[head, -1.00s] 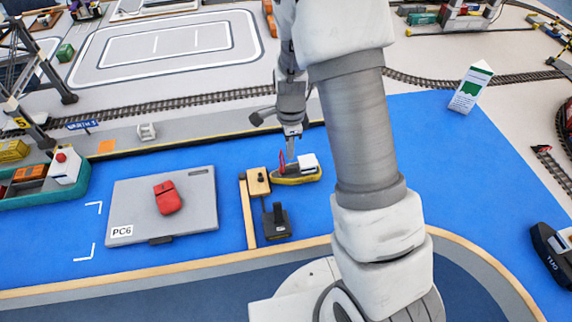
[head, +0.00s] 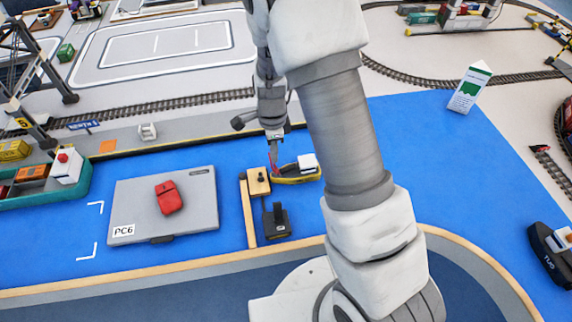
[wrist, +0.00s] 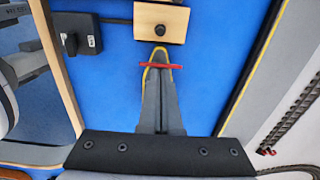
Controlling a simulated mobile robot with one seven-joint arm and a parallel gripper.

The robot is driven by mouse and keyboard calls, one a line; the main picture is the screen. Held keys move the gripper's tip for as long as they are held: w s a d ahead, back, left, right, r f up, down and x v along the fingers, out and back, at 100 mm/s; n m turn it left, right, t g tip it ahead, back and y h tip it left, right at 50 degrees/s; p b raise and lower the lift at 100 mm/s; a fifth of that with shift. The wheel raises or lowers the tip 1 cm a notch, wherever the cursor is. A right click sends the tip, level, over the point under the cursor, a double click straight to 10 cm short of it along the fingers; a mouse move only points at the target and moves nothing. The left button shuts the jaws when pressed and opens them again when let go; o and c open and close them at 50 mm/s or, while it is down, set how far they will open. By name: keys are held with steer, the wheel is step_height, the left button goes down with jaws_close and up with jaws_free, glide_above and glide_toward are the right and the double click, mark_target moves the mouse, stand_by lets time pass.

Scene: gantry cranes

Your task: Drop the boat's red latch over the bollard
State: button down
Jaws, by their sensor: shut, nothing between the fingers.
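The yellow boat (head: 300,178) with a white cabin floats on the blue surface, right of a small wooden dock. Its red latch (head: 273,168) is at the boat's left end, leaning toward the dock; in the wrist view it shows as a red bar (wrist: 161,66) across my fingertips. The black bollard (wrist: 160,30) stands on the wooden block, a short gap beyond the latch; it also shows in the head view (head: 261,176). My gripper (head: 274,157) is shut and empty, pointing down at the latch. I cannot tell whether it touches the latch. My fingers hide most of the boat in the wrist view.
A grey case marked PC6 (head: 135,205) bears a red object (head: 168,197) to the left. A black device (head: 276,222) stands beside the wooden dock strip (head: 248,215). The quay edge (head: 200,146) runs behind.

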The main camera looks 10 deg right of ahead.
steer(key=shift+a+f, duration=0.45)
steer(key=shift+a, duration=0.4)
steer(key=shift+a+f, duration=0.45)
steer(key=shift+a, duration=0.35)
step_height(320, 180, up, 10)
steer(key=a+p, duration=0.3)
steer(key=p, duration=0.5)
steer(key=shift+r, duration=0.15)
